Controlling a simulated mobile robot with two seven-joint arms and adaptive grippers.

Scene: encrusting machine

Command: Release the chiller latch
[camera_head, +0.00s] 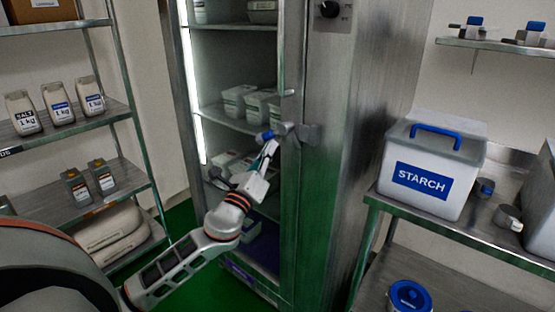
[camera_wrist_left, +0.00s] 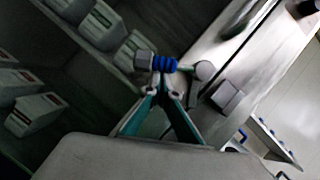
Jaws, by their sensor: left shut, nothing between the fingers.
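The tall steel chiller (camera_head: 335,200) stands in the middle of the head view, its lit shelves visible. The chiller latch (camera_head: 284,130) is a blue-gripped lever with a grey block, on the upright at the right edge of the shelf opening. In the left wrist view the latch (camera_wrist_left: 163,64) lies across the picture just beyond my fingertips. My left gripper (camera_head: 268,140) is at the latch, its teal fingers shut with nothing between them. In the left wrist view the fingertips (camera_wrist_left: 162,88) meet at the lever; I cannot tell whether they touch it. My right gripper is out of view.
White tubs (camera_head: 240,100) stand on the chiller shelves behind my gripper. A steel bench on the right holds a starch bin (camera_head: 425,165). A rack on the left holds malt packs (camera_head: 22,112) and bottles (camera_head: 76,187). Green floor (camera_head: 180,227) shows between rack and chiller.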

